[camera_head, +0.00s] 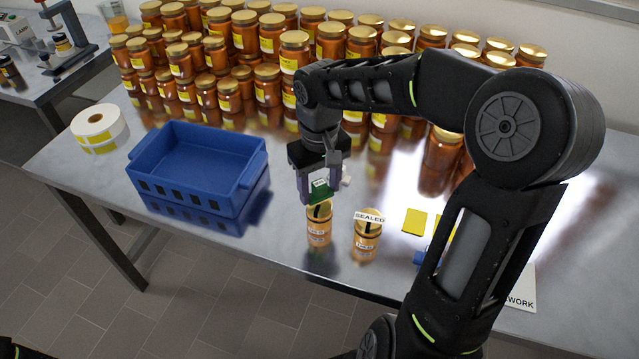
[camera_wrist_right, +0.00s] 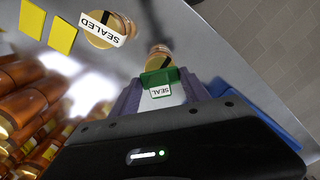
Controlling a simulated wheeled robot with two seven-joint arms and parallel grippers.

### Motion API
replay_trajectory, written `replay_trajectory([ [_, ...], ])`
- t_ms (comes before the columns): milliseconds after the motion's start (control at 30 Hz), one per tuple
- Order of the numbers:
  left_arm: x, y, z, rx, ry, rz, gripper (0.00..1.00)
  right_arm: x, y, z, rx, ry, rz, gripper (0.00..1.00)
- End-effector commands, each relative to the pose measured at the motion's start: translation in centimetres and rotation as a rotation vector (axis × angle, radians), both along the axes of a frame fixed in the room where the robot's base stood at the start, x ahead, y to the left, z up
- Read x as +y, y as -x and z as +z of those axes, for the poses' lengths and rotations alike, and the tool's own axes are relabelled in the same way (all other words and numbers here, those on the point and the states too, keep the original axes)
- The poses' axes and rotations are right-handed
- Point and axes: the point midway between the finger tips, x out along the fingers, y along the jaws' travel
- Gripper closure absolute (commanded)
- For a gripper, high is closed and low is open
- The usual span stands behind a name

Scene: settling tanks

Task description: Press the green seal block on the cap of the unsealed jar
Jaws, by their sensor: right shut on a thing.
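My right gripper (camera_head: 318,188) points down and is shut on the green seal block (camera_head: 320,194), which carries a white SEAL label. The block also shows between the fingers in the right wrist view (camera_wrist_right: 157,78). Directly below it stands the unsealed jar (camera_head: 319,232), amber with a gold cap and a black mark on it. The cap shows just beyond the block in the wrist view (camera_wrist_right: 160,56). I cannot tell whether block and cap touch. To its right stands a jar with a white SEALED strip (camera_head: 367,242), also in the wrist view (camera_wrist_right: 104,28). My left gripper is not in view.
A blue crate (camera_head: 195,205) stands left of the gripper, with a label roll (camera_head: 98,122) beyond it. Many amber jars (camera_head: 265,85) fill the table's back. Yellow labels (camera_head: 415,221) lie right of the jars. Bare table lies between crate and jars.

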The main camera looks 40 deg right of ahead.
Motion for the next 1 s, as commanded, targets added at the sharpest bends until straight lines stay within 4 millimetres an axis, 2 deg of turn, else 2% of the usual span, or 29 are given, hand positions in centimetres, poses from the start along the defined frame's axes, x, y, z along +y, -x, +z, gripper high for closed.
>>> replay_trajectory([
  [33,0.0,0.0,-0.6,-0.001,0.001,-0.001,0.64,0.0,0.0,-0.8,0.000,0.000,0.001,0.87],
  [200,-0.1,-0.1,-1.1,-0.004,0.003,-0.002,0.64,0.0,0.0,-1.5,0.000,0.000,0.000,0.87],
  [700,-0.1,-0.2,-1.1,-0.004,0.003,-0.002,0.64,0.0,0.0,-1.6,0.001,0.000,0.007,0.87],
  [1000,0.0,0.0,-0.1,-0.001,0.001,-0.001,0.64,0.0,0.0,-1.4,0.000,0.000,0.172,0.87],
])
